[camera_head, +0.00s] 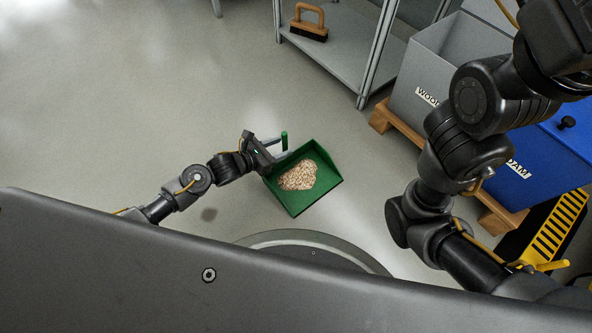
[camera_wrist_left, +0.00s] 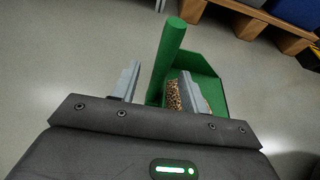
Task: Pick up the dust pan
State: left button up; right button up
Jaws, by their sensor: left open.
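The green dust pan (camera_head: 324,193) lies on the grey floor ahead of my base, with a heap of light brown chips (camera_head: 298,176) in it. Its green handle (camera_head: 284,141) stands up at the pan's left back side. My left gripper (camera_head: 279,153) is at the handle. In the left wrist view the handle (camera_wrist_left: 172,50) rises between the two grey fingers of the open left gripper (camera_wrist_left: 158,84), with a gap to the left finger. The right finger hides part of the pan (camera_wrist_left: 207,66) and chips. My right arm reaches up at the right; its fingers do not show.
A brush (camera_head: 309,24) with a wooden handle sits on a grey metal shelf (camera_head: 345,55) at the back. A grey bin (camera_head: 430,68) and a blue bin (camera_head: 553,160) stand on wooden pallets at the right. A yellow-black step (camera_head: 556,232) is at the lower right. Floor to the left is clear.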

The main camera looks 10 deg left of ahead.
pick_arm(q)
jog(key=shift+b+x, duration=0.45)
jog(key=shift+x, duration=0.65)
jog(key=shift+w+d+f, duration=0.1)
grip_shut()
